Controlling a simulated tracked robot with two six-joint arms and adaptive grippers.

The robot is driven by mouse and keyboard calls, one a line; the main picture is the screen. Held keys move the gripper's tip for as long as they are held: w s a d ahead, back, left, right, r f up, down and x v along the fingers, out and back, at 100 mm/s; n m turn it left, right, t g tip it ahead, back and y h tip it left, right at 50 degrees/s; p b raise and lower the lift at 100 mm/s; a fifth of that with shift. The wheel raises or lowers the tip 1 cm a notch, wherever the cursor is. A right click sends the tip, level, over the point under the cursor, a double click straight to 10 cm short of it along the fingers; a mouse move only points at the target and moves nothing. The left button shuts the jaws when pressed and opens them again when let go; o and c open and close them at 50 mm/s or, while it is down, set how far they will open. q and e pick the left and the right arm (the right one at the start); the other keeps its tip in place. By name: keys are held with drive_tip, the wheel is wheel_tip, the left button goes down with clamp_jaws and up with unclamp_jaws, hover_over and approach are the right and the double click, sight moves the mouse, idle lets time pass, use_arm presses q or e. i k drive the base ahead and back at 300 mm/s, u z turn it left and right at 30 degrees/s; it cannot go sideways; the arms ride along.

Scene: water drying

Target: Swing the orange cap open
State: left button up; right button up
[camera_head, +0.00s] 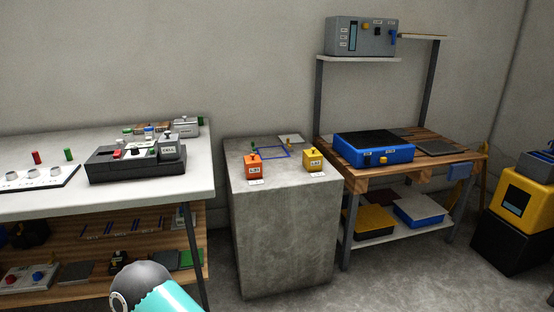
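A small orange block-shaped piece (253,169) with a dark knob on top and a pale label on its front stands on the concrete pedestal (283,220), at the left of its top. It is the clearest orange thing in view; I cannot tell whether it is the orange cap or has a hinge. No other orange cap can be made out. Neither gripper shows. Only a rounded dark and teal arm part of mine is at the bottom left, well apart from the orange piece.
A yellow block (313,161) stands right of the orange one, near a blue outlined square (272,153). A white table (190,186) with a dark device (125,168) is at left. A wooden workbench (440,160) holds a blue case (372,150).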

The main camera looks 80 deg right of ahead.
sight(253, 164)
drive_tip(key=z, duration=0.3)
drive_tip(key=k, duration=0.25)
drive_tip(key=u, duration=0.7)
drive_tip(key=i, duration=0.15)
drive_tip(key=z, duration=2.7)
drive_tip(key=i, duration=1)
drive_tip(key=u, duration=0.2)
